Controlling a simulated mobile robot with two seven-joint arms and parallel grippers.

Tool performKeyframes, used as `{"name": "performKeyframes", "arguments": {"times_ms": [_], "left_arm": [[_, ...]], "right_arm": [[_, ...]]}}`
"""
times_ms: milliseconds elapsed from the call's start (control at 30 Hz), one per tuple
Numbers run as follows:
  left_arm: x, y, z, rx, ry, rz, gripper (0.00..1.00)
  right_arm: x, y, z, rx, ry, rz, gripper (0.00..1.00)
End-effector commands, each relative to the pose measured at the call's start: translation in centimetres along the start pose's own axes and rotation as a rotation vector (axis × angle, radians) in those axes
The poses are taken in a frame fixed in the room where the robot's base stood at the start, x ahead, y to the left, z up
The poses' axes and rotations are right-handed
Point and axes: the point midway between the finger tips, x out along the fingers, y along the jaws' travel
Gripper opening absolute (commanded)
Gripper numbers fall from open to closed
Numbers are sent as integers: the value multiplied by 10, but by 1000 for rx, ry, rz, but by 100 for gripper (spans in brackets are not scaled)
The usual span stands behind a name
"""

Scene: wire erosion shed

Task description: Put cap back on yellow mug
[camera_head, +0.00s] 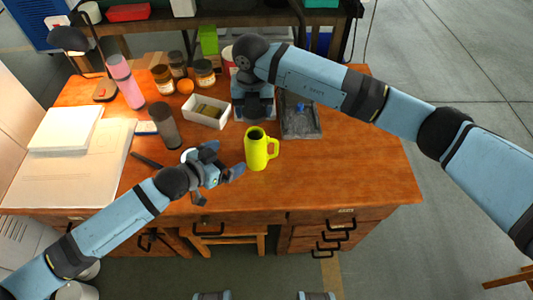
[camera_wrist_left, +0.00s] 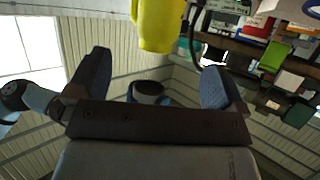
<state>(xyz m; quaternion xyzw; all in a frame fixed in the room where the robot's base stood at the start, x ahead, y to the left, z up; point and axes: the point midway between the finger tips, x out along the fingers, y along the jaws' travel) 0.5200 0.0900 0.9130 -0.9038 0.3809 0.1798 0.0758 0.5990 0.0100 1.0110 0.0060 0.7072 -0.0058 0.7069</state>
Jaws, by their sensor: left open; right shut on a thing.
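The yellow mug (camera_head: 256,151) stands upright on the wooden desk, its dark mouth uncovered and its handle to the right. My left gripper (camera_head: 224,163) is open and empty, just left of the mug with its fingers towards it. In the left wrist view the mug (camera_wrist_left: 158,25) shows at the top, between and beyond the two open fingers (camera_wrist_left: 152,85). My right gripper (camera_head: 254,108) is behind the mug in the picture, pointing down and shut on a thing. Its own wrist hides that thing, so I cannot tell whether it is the cap.
A white tray (camera_head: 193,117) stands behind left of the mug, a dark tray (camera_head: 301,133) behind right. A dark cylinder (camera_head: 164,131), a pink bottle (camera_head: 124,80) and several jars stand left and back. A white round thing (camera_head: 187,155) is partly hidden by my left arm. Desk right is clear.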

Motion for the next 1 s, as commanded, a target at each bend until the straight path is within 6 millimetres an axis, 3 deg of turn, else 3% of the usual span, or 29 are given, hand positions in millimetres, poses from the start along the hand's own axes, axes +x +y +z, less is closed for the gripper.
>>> {"name": "performKeyframes", "arguments": {"times_ms": [367, 800, 1000], "left_arm": [[11, 0, 0, -1, 0, -1, 98], [90, 0, -1, -1, 0, 0, 98], [113, 0, 0, 0, 0, -1, 98]], "right_arm": [[0, -1, 0, -2, 0, 0, 41], [0, -1, 0, -3, 0, 0, 41], [0, -1, 0, -3, 0, 0, 41]]}}
